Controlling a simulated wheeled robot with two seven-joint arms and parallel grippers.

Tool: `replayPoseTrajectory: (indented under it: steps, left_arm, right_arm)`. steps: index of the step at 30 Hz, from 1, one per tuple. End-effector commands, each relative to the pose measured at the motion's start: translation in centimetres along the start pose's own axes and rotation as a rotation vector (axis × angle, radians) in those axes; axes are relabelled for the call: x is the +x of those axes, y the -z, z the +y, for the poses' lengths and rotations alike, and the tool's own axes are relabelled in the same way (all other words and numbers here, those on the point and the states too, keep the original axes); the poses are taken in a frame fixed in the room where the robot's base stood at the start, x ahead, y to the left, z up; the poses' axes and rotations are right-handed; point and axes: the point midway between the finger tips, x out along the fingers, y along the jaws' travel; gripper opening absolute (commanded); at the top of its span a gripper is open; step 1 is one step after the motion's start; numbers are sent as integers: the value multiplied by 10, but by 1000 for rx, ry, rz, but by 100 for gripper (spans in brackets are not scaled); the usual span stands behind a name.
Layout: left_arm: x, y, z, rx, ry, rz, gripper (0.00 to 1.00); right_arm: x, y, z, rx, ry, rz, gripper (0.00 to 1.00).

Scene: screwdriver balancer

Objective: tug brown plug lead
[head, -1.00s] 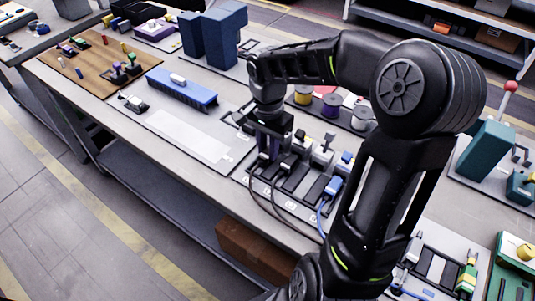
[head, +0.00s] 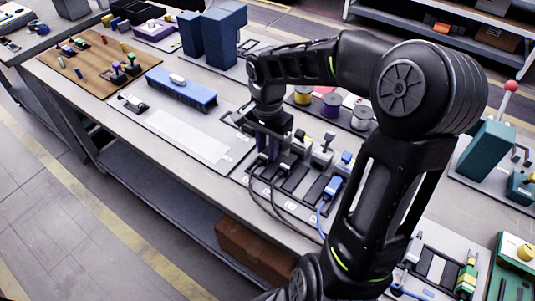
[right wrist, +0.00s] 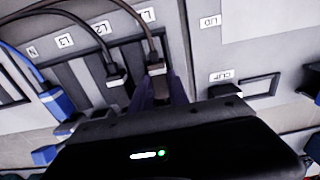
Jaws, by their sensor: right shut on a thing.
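My right gripper (head: 266,157) reaches down to the left end of a row of terminals. In the right wrist view its two purplish fingers (right wrist: 163,95) are shut on a dark plug (right wrist: 156,69) below the L1 label, at the end of a dark brownish lead (right wrist: 138,18). The plug appears to sit at its slot; how deep is hidden. Beside it, a second dark plug (right wrist: 117,77) with a dark lead stands at L2. A blue plug (right wrist: 57,101) with a blue lead is under the N label. My left gripper is not in view.
A CLIP part (right wrist: 225,90) sits just right of the fingers in the wrist view. In the head view, spools (head: 330,104) stand behind the terminals and a blue bar fixture (head: 181,90) to the left. A pale strip (head: 187,135) left of the gripper is bare.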

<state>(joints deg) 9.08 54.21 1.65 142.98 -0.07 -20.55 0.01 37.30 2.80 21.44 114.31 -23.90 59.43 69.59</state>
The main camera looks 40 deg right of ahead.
Motion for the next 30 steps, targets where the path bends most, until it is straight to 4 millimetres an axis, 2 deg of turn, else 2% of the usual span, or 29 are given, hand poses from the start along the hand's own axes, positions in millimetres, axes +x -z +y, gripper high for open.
replayPoseTrajectory:
  steps: [2,24,25,30]
  left_arm:
    - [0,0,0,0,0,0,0]
    - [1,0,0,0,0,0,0]
    - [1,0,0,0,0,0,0]
    - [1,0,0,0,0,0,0]
  right_arm:
    - [1,-4,0,-3,-3,-9,0]
    - [1,1,0,-2,-2,-7,0]
    - [1,1,0,-2,-2,-7,23]
    - [1,2,0,-2,-2,-6,37]
